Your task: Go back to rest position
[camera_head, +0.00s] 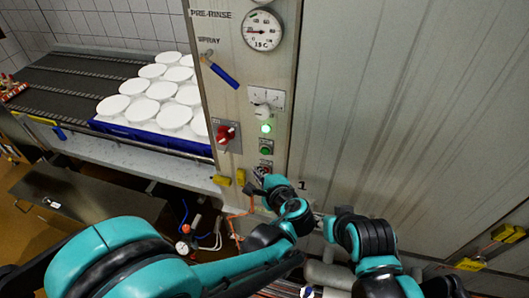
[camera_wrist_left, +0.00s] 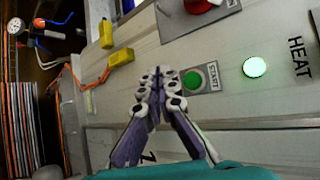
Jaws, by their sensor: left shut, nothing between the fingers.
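My left gripper (camera_head: 262,172) is at the control panel (camera_head: 244,100), just below the green button in the head view. In the left wrist view its fingers (camera_wrist_left: 158,85) are shut together with nothing between them. Their tips show beside the green START button (camera_wrist_left: 193,81); whether they touch the panel I cannot tell. The green lamp (camera_head: 266,128) is lit; it also shows in the left wrist view (camera_wrist_left: 255,67). My right arm comes in at the lower right of the head view, but I make out no gripper fingers on it.
A red switch (camera_head: 226,134), a blue-handled lever (camera_head: 222,74) and a gauge (camera_head: 262,30) are on the panel. White round moulds (camera_head: 160,90) stand on a blue tray (camera_head: 150,137) at left. A large metal wall (camera_head: 410,120) fills the right. Hoses hang below the panel.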

